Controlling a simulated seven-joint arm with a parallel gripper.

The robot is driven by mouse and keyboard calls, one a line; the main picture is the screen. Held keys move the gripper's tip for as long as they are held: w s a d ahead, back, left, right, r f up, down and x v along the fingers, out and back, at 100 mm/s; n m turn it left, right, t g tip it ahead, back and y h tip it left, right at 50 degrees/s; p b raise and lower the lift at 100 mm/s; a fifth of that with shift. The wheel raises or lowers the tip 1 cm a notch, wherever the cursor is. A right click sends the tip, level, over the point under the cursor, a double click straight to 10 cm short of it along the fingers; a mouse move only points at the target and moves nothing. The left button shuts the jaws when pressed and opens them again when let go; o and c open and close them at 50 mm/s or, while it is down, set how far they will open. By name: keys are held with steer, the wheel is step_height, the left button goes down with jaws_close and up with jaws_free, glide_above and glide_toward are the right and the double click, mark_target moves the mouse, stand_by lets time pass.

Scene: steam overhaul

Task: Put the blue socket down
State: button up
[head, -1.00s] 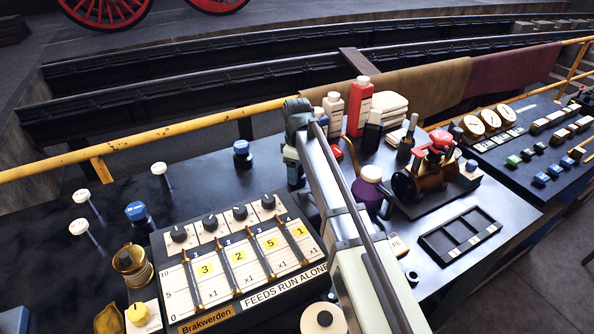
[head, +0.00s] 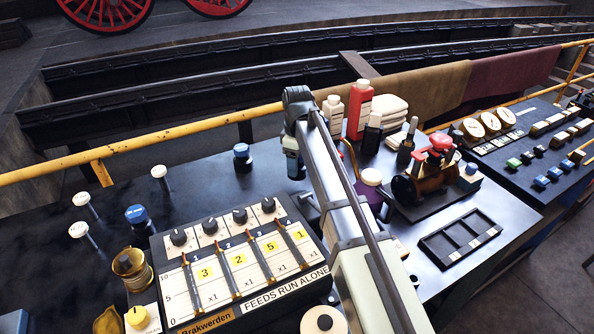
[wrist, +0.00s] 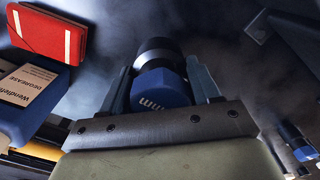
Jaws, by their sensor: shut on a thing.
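The blue socket (wrist: 163,88) is between the two fingers of my gripper (wrist: 160,72) in the wrist view. It has a blue band with white lettering, partly cut off, and a dark round end pointing away from the camera. My gripper is shut on it. In the head view my gripper (head: 294,168) hangs over the dark bench behind the feeds panel, and the arm hides most of the held socket. I cannot tell whether the socket touches the bench. A black tray (head: 433,251) with three labelled compartments lies to the right of the arm.
Blue-topped pieces stand at the left (head: 136,214) and back (head: 242,156). The feeds panel (head: 250,258) fills the front middle. Right of the arm are a red bottle (head: 358,108), a purple jug (head: 383,207) and a brass fixture (head: 425,185).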

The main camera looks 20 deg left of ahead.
step_height(320, 180, up, 5)
steer(key=shift+r, duration=0.15)
steer(key=shift+s+a+r, duration=0.1)
steer(key=shift+a+r, duration=0.05)
steer(key=shift+r, duration=0.1)
steer(key=s+a+n, duration=0.4)
steer(key=s+a, duration=1.7)
steer(key=a, duration=0.2)
steer(key=shift+a+f+m, duration=0.15)
steer(key=shift+f+m, duration=0.4)
steer(key=shift+f, duration=1.1)
steer(key=shift+a+f+m, duration=0.1)
steer(key=shift+f+m, duration=0.4)
steer(key=shift+f, duration=1.1)
steer(key=shift+a+f+m, duration=0.15)
steer(key=shift+f+m, duration=0.4)
steer(key=shift+f, duration=1.1)
steer(key=shift+f, duration=0.1)
steer(key=o, duration=1.5)
